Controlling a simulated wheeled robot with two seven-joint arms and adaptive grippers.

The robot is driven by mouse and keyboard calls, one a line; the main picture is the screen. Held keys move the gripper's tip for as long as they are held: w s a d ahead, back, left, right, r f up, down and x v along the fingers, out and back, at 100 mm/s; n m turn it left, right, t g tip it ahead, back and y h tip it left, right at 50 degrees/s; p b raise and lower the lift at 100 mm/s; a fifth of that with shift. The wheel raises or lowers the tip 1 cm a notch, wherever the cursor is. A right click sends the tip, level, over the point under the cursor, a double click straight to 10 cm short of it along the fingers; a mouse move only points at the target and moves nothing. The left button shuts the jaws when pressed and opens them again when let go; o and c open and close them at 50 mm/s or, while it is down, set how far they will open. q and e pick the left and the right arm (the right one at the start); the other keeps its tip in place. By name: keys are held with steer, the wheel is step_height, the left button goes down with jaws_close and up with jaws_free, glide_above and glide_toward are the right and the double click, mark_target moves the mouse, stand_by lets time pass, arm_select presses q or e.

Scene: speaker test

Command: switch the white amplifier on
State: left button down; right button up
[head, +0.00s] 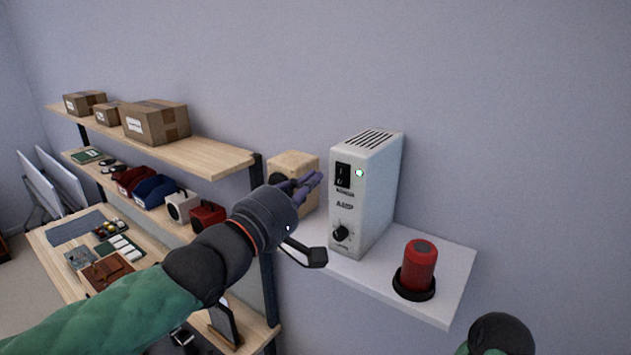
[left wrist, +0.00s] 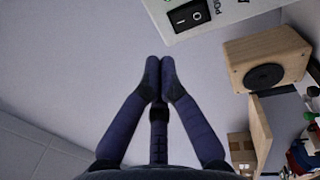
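The white amplifier (head: 376,210) stands upright on a white wall shelf. The switch (left wrist: 188,15), marked I and O, shows at the top there, beyond the tips. Which side is pressed in is too small to tell. My right gripper is out of view.
A red cylindrical speaker (head: 420,265) on a black base stands right of the amplifier on the white shelf (head: 450,272). A wooden speaker (head: 292,167) is behind my left gripper. Wooden shelves (head: 190,150) with boxes and bins are at left. Space in front of the switch is clear.

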arm_select(q)
steer(key=s+a+r, duration=0.1)
steer(key=s+a, duration=0.3)
steer(key=s, duration=0.1)
steer(key=w+d+f+m+g+y+b, duration=0.1)
steer(key=w+f+y+b, duration=0.2)
steer(key=f, duration=1)
steer(key=w+d+f+m+g+b, duration=0.1)
steer(key=w+f+g+b, duration=0.3)
steer(key=f, duration=0.9)
step_height(320, 180, down, 32)
steer(key=w+a+f+m+g+y+b, duration=0.1)
steer(key=w+a+m+g+y+b, duration=0.15)
steer(key=b, duration=0.45)
steer(key=s+a+f+m+g+y+b, duration=0.1)
steer(key=s+a+f+g+b, duration=0.3)
steer(key=f, duration=0.9)
steer(key=s+d+f+t+y+b, duration=0.1)
steer(key=s+f+b, duration=0.35)
steer(key=f, duration=0.75)
steer(key=s+a+f+m+g+b, duration=0.1)
steer(key=s+f+m+g+b, duration=0.2)
steer(key=s+f, duration=1.4)
step_height(320, 180, down, 2)
steer(key=shift+s+a+f+g+b, duration=0.1)
steer(key=shift+s+a+g+b, duration=0.2)
steer(key=shift+g+b, duration=0.55)
